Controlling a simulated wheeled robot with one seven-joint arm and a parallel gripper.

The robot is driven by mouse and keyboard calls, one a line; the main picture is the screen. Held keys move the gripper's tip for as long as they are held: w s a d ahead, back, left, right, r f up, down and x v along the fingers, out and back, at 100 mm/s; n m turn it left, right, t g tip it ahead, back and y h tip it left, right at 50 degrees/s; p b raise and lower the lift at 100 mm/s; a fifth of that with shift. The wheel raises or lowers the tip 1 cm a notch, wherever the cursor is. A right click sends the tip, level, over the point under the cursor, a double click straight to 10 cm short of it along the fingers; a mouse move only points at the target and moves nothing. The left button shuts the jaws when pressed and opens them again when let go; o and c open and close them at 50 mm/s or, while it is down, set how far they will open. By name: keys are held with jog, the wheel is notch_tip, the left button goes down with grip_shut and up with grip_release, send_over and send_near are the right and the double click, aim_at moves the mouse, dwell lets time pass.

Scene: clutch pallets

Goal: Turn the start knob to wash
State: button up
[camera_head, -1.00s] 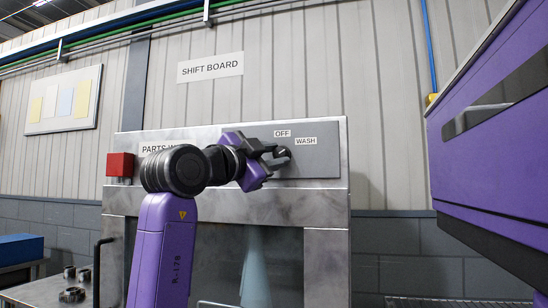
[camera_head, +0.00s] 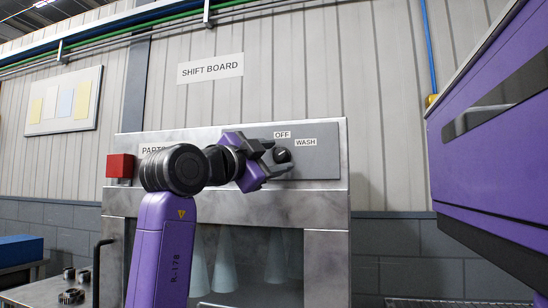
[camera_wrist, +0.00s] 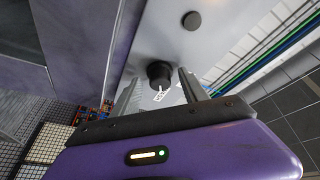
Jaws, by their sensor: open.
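The start knob (camera_head: 282,155) is a dark round knob on the grey control plate of the parts washer. It sits below the OFF label (camera_head: 282,134) and left of the WASH label (camera_head: 305,142).
A red box (camera_head: 120,166) is at the washer's upper left. Pale cone shapes (camera_head: 226,262) show behind the washer's window. A purple machine (camera_head: 490,150) juts in at the right. A bench (camera_head: 20,272) with small parts is at the lower left.

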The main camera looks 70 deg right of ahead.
jog(key=v, duration=0.7)
jog(key=shift+a, duration=0.4)
jog(key=shift+w, duration=0.1)
